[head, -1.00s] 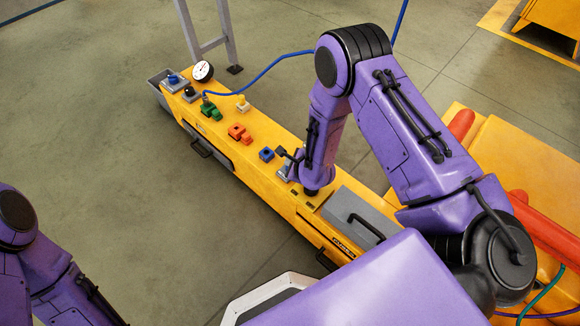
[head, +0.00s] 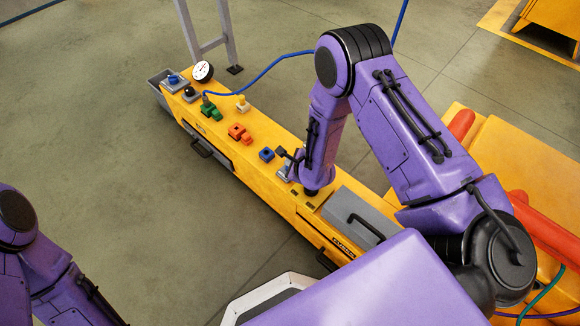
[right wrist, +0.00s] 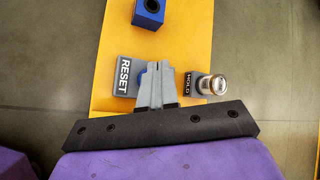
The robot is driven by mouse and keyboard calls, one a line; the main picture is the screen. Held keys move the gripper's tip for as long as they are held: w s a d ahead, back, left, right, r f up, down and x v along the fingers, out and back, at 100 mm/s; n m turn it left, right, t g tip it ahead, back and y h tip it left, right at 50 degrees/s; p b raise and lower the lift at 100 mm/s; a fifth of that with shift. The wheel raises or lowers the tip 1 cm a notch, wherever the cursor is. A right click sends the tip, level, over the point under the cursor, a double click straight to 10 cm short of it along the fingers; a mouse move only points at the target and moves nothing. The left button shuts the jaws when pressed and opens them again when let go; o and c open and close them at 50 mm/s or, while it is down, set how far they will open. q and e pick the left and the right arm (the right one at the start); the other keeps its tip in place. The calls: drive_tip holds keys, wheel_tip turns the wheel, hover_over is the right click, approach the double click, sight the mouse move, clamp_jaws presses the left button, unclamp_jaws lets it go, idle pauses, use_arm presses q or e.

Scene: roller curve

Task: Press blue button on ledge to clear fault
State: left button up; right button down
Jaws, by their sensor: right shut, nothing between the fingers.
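A grey plate marked RESET (right wrist: 124,76) sits on the yellow ledge (right wrist: 190,40) in the right wrist view. A bit of blue, likely the blue button (right wrist: 142,76), shows at its right edge, mostly hidden behind my fingers. My right gripper (right wrist: 156,66) is shut and empty, its tips over the blue; I cannot tell if they touch it. In the head view my right forearm reaches down to the ledge (head: 225,150) and its fingertips are not clear. My left arm shows at the lower left, its gripper out of view.
A HOLD fixture with a metallic knob (right wrist: 215,85) stands just right of my fingers. A blue block (right wrist: 149,12) lies farther up the ledge. Orange (head: 238,132) and green (head: 211,111) pieces, another blue knob (head: 173,78), a gauge (head: 203,71) and a grey handled box (head: 355,215) line the ledge.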

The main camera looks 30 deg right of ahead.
drive_tip(key=shift+f, duration=0.15)
drive_tip(key=shift+f, duration=0.3)
drive_tip(key=shift+f+b, duration=0.45)
drive_tip(key=shift+b, duration=0.05)
idle(0.7)
idle(0.4)
drive_tip(key=shift+r+p, duration=0.85)
drive_tip(key=shift+r, duration=0.1)
wheel_tip(320, 180, up, 5)
drive_tip(key=p, duration=0.4)
drive_tip(key=shift+p, duration=0.4)
